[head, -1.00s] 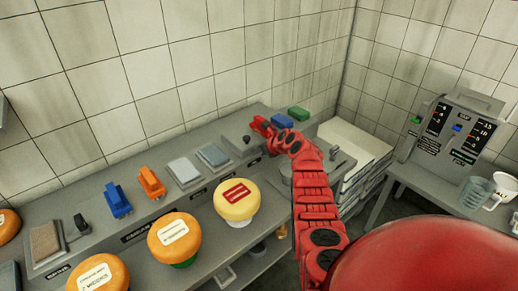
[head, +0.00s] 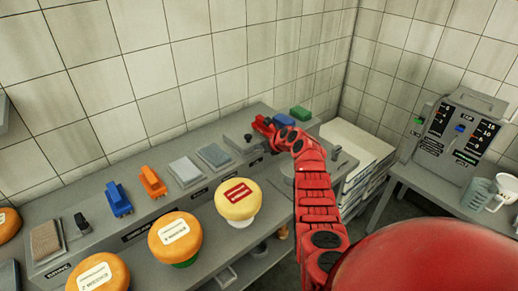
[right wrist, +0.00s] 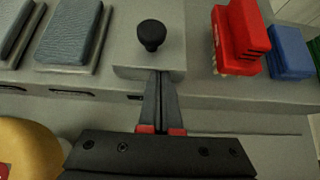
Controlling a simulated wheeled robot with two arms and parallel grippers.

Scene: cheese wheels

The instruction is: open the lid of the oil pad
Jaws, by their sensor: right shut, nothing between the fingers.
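A closed grey lid with a round black knob (right wrist: 151,35) sits on the sloped grey counter, between the grey pads and a red brush. In the head view the lid (head: 244,142) is partly hidden by my right arm. I cannot read a label that names it as the oil pad. My right gripper (right wrist: 160,76) is shut and empty. Its tips are at the front edge of the lid, below the knob; I cannot tell whether they touch it. In the head view its fingers are hidden behind my wrist. My left gripper is not in view.
Grey pads (head: 185,171) lie left of the lid. Red (right wrist: 238,38) and blue (right wrist: 289,52) brushes stand close on its right. Cheese wheels on stands (head: 238,200) are in front. A brown pad (head: 46,240) with another black knob beside it is far left.

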